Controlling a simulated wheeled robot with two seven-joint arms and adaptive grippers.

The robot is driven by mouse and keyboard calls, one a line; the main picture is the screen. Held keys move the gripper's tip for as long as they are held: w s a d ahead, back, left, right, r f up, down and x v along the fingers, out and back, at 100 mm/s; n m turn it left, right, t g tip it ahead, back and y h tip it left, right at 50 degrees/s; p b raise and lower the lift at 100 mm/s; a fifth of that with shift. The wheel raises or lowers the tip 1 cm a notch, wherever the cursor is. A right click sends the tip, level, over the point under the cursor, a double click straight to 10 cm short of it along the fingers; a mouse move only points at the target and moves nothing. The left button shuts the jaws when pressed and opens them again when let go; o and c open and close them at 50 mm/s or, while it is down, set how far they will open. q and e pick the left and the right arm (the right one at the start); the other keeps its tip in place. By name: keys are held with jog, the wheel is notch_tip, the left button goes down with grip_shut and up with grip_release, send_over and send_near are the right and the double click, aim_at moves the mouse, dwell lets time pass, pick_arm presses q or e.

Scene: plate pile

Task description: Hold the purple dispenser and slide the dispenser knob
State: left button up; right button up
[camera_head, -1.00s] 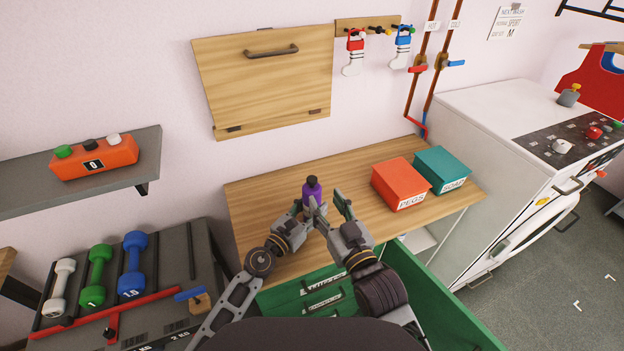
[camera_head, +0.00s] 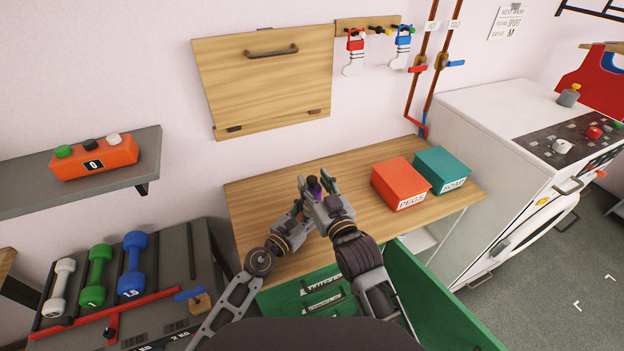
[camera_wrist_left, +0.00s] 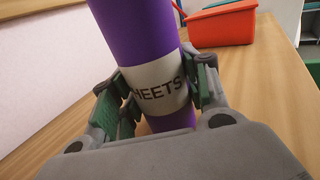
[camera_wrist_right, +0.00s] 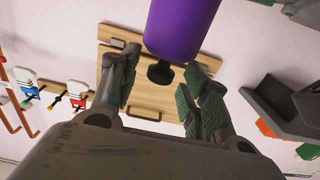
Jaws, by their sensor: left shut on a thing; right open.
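The purple dispenser (camera_head: 317,194) stands near the middle of the wooden table, mostly hidden by my grippers in the head view. In the left wrist view the dispenser (camera_wrist_left: 138,35) has a white label reading "HEETS", its first letter hidden. My left gripper (camera_head: 300,209) is shut on it around the label. My right gripper (camera_head: 317,187) is open at the dispenser's top. In the right wrist view, which looks upside down, the black knob (camera_wrist_right: 160,73) lies between the open fingers, with gaps on both sides.
The table (camera_head: 255,200) is clear at its left. A red PEGS box (camera_head: 398,180) and a teal SOAP box (camera_head: 442,167) stand to the right. An open green drawer (camera_head: 425,285) is below. A hinged wooden panel (camera_head: 265,90) hangs on the wall behind.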

jog(key=shift+x, duration=0.95)
grip_shut()
